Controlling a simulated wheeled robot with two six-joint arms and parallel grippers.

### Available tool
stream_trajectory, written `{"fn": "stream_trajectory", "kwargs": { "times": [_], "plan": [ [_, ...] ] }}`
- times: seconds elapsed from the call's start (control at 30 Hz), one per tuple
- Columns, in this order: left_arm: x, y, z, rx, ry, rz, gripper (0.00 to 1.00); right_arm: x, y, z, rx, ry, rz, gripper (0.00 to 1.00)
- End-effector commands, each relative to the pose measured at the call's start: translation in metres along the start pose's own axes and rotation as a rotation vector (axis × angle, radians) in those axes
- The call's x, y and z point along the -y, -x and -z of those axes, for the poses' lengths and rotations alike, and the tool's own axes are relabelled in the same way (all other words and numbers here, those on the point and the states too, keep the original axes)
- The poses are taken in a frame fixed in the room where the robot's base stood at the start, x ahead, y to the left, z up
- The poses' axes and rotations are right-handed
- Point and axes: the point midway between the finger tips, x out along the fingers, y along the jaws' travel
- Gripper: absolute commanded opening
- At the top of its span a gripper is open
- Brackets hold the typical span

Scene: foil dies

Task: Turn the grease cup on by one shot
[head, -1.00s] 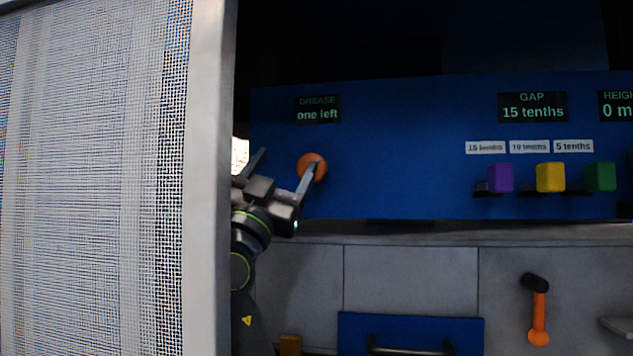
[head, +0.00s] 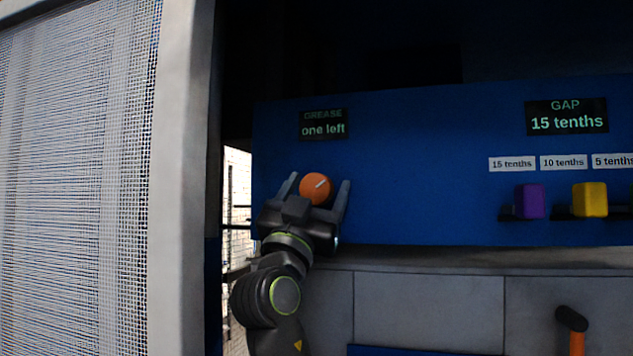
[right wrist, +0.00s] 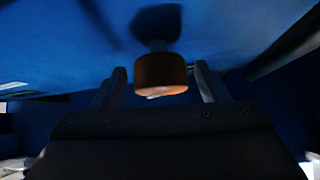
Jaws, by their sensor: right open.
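The grease cup is an orange round knob (head: 316,188) with a pale line across its face, on the blue panel (head: 420,180). The display (head: 323,125) above it reads "GREASE one left". My right gripper (head: 318,184) is open, with one finger on each side of the knob in the head view. In the right wrist view the knob (right wrist: 161,74) stands out from the panel on a short stem, between and ahead of the open fingers (right wrist: 160,80). I cannot tell whether a finger touches it. My left gripper is not in view.
A mesh door in a grey frame (head: 185,180) stands close on the left. At the right, purple (head: 529,201) and yellow (head: 590,199) blocks sit below labels and a "GAP 15 tenths" display (head: 567,116). An orange handle with a black end (head: 571,319) is lower right.

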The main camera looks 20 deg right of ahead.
Motion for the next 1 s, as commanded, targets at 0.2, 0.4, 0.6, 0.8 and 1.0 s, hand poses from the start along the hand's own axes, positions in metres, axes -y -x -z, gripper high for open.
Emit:
{"fn": "stream_trajectory", "kwargs": {
  "times": [0.2,0.4,0.6,0.8,1.0],
  "plan": [
    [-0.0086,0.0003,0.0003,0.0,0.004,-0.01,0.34,0.0,-0.0015,-0.0005,0.001,0.0,0.0,0.68],
    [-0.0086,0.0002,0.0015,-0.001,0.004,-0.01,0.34,-0.0001,-0.0014,-0.0004,0.0,0.0,0.0,0.5],
    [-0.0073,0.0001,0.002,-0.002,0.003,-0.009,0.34,-0.0001,-0.0013,-0.0003,0.0,0.0,0.0,0.24],
    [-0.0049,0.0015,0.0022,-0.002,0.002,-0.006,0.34,-0.0004,-0.0015,-0.0001,0.0,0.008,0.008,0.24],
    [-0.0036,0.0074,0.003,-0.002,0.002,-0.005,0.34,-0.0008,-0.0025,0.001,0.001,0.057,0.056,0.24]
  ]
}}
